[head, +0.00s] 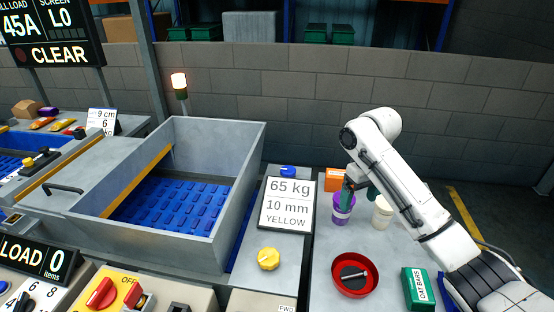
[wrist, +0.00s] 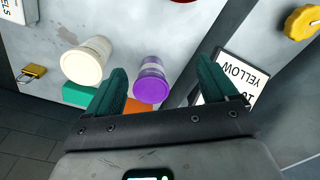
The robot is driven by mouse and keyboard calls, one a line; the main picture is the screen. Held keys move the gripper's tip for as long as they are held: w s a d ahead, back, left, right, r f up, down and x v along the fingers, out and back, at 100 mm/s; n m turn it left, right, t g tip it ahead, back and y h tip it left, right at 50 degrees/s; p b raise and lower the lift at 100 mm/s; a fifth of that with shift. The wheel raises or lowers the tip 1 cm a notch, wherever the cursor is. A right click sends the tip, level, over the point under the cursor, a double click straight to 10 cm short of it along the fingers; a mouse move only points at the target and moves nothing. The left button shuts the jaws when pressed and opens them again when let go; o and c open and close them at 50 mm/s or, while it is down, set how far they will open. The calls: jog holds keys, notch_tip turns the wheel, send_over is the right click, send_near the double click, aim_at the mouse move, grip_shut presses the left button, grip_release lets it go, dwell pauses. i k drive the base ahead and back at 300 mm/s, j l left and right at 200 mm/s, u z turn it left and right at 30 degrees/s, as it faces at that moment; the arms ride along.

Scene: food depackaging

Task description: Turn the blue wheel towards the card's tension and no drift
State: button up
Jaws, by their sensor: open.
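The card (head: 288,204) reads 65 kg, 10 mm, YELLOW and stands beside the conveyor; it also shows in the wrist view (wrist: 238,78). The blue wheel (head: 288,172) is just behind the card's top edge, its lower part hidden. It is not visible in the wrist view. A yellow knob (head: 268,258) sits in front of the card. My gripper (head: 349,184) is to the right of the blue wheel, over the worktop by the purple cup (head: 342,210). In the wrist view, my gripper (wrist: 166,78) is open, with the purple cup (wrist: 151,80) seen between its fingers; contact cannot be told.
A white cup (head: 382,212) and an orange box (head: 336,179) stand near my gripper. A red bowl (head: 354,289) and a green OAT BARS box (head: 418,290) are nearer. The grey-walled blue conveyor (head: 170,202) lies left. A sign reads CLEAR (head: 58,55).

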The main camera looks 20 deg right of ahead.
aim_at(286, 171)
jog(key=i+j, duration=0.15)
jog(key=i, duration=0.35)
jog(key=i+j, duration=0.2)
jog(key=i, duration=0.35)
